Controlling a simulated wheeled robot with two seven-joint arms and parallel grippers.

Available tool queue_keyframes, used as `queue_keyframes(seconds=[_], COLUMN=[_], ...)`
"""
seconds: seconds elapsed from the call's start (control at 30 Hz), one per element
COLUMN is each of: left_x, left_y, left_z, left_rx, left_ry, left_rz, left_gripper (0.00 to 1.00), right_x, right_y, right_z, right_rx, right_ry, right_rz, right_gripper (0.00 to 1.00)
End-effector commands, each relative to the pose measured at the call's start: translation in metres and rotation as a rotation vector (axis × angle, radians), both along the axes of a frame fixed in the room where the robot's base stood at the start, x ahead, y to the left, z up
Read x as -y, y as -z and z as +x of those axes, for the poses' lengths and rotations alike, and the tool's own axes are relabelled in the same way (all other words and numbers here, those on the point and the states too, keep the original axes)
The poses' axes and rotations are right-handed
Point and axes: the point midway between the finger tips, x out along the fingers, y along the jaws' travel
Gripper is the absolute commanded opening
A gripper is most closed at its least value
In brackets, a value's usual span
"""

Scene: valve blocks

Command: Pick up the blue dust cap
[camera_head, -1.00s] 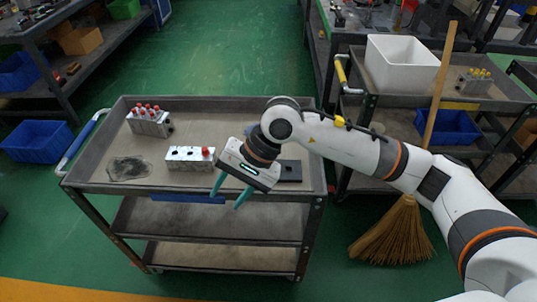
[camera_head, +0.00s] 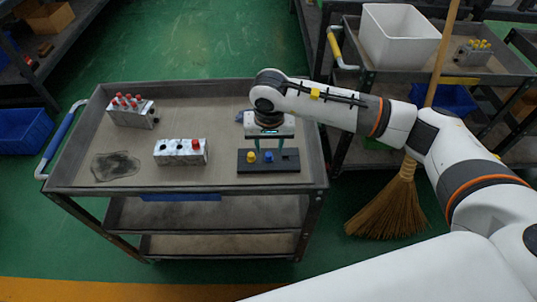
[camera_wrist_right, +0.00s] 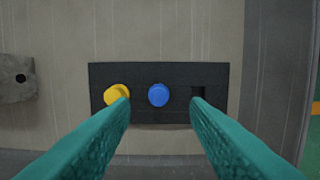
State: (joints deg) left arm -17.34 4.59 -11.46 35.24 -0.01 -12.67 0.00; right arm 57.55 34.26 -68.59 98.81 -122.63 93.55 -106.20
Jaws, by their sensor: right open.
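The blue dust cap (camera_head: 268,157) sits in the middle of a black holder (camera_head: 243,168) on the cart top. In the right wrist view the blue dust cap (camera_wrist_right: 158,95) shows between my fingers, with the yellow cap (camera_wrist_right: 116,94) to its left and an empty square slot on the right. My right gripper (camera_head: 268,147) is open and points down over the holder. In the wrist view its fingertips (camera_wrist_right: 160,99) lie to either side of the blue cap, the left one overlapping the yellow cap. Whether they touch anything cannot be told. My left gripper is not in view.
A metal valve block (camera_head: 180,153) with one red cap lies left of the holder. Another block (camera_head: 130,112) with several red caps stands further back left, near a dark stain (camera_head: 115,167). The cart has a raised rim. A broom (camera_head: 390,205) stands to the right.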

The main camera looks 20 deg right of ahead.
Motion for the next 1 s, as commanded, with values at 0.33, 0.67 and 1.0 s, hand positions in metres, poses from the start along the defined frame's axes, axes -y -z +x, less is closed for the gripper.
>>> queue_keyframes(seconds=[0.33, 0.67, 1.0], left_x=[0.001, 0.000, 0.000], left_y=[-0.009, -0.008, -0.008], left_z=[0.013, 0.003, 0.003], left_rx=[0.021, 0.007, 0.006], left_ry=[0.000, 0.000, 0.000], left_rz=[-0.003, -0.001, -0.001], left_gripper=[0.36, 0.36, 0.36], right_x=[0.000, 0.000, 0.000], right_y=[0.039, 0.039, 0.039], right_z=[0.005, 0.005, 0.005], right_rx=[-0.002, -0.001, -0.001], right_ry=[0.000, -0.001, -0.001], right_rz=[0.001, 0.001, 0.001], right_gripper=[0.42, 0.19, 0.00])
